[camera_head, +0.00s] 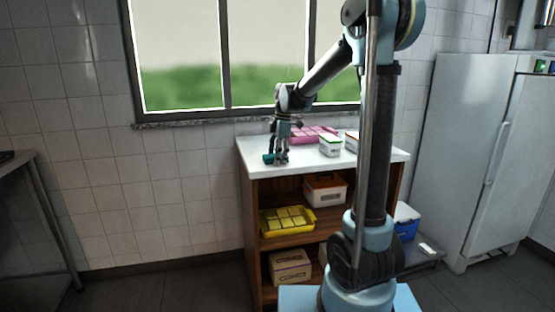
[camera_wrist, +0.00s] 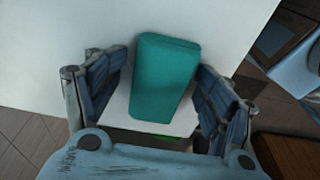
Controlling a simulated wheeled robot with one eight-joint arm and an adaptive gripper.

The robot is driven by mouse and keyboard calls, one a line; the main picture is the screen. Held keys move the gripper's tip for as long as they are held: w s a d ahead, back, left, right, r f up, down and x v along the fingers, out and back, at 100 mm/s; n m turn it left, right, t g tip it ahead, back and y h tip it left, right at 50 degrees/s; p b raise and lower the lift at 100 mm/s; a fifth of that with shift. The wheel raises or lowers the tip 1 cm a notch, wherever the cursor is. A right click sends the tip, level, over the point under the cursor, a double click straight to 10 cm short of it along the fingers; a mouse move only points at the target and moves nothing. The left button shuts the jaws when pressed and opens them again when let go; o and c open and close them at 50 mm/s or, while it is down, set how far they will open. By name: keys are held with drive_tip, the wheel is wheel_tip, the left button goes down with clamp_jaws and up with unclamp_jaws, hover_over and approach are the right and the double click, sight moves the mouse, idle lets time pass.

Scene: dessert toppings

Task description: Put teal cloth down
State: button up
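The teal cloth (camera_head: 268,158) is a folded block at the left front part of the white counter top (camera_head: 330,163). In the wrist view the cloth (camera_wrist: 165,78) lies between the two fingers of my gripper (camera_wrist: 160,70). A strip of white shows between the left finger and the cloth, and the right finger is close to its right edge. My gripper (camera_head: 278,158) points down at the counter and is open around the cloth. The cloth looks to be at the counter surface, but the contact under it is hidden.
A pink tray (camera_head: 316,134) and small white boxes (camera_head: 330,146) stand behind and right on the counter. Shelves below hold a yellow tray (camera_head: 287,222) and boxes (camera_head: 325,190). The counter's left and front edges are close to my gripper. A white fridge (camera_head: 470,150) stands right.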

wheel_tip(320, 180, up, 13)
drive_tip(key=d, duration=0.2)
drive_tip(key=s+d+f+m+t, duration=0.1)
drive_tip(key=s+d+f+m, duration=0.4)
drive_tip(key=s, duration=0.3)
drive_tip(key=s+d+f+m, duration=0.2)
drive_tip(key=s+d+m, duration=0.3)
drive_tip(key=s+d, duration=0.25)
drive_tip(key=s+d+f+m+t, duration=0.1)
drive_tip(key=s+d+f+m, duration=0.2)
drive_tip(key=s+f+m, duration=0.2)
drive_tip(key=s+d+f+m+h, duration=0.1)
drive_tip(key=s+d+f+m, duration=0.2)
drive_tip(key=s+f+m, duration=0.3)
drive_tip(key=s+f, duration=0.5)
drive_tip(key=f, duration=0.1)
drive_tip(key=shift+s+d+t+h, duration=0.2)
drive_tip(key=shift+d+t+h, duration=0.1)
drive_tip(key=shift+t, duration=0.1)
drive_tip(key=shift+w+f, duration=0.15)
drive_tip(key=shift+w, duration=0.3)
drive_tip(key=shift+o, duration=0.5)
